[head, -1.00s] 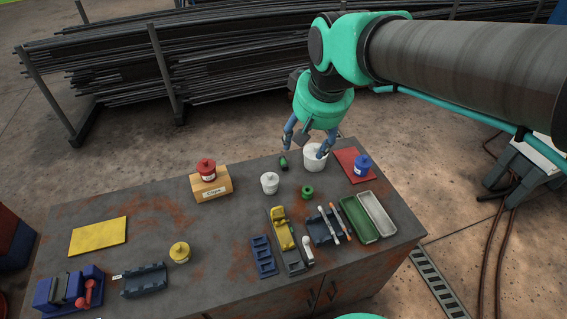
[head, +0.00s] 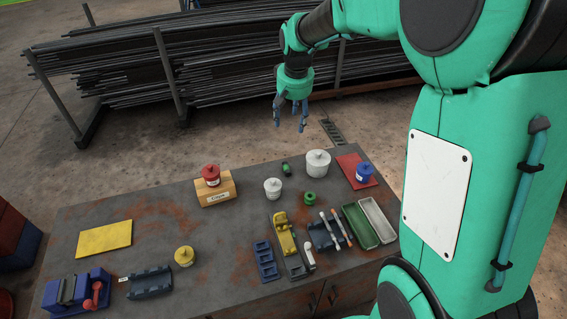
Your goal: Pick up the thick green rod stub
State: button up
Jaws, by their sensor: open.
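A small, short, dark green piece (head: 286,168) lies near the back edge of the table (head: 140,210), left of a large white lidded pot; it looks like the rod stub. A brighter green, round, spool-like piece (head: 310,198) sits nearer the front, right of a smaller white pot. My gripper (head: 290,118) is open and empty, fingers pointing down. In the picture it is above and behind the dark green piece, well apart from it.
The large white pot (head: 318,163) and smaller white pot (head: 272,188) flank the dark green piece. Trays, holders and tools crowd the front right. A rack of dark rods (head: 220,70) stands behind the table.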

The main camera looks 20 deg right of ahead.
jog(key=w+d+f+g+p, duration=0.1)
jog(key=w+d+f+p, duration=0.1)
jog(key=w+f, duration=0.85)
jog(key=g+p, duration=0.1)
send_over(288, 167)
notch_tip(288, 167, down, 17)
jog(key=shift+w+d, duration=0.1)
jog(key=shift+f, duration=0.15)
jog(key=shift+f, duration=4.2)
jog(key=shift+f+p, duration=0.3)
jog(key=shift+f, duration=2.3)
grip_shut()
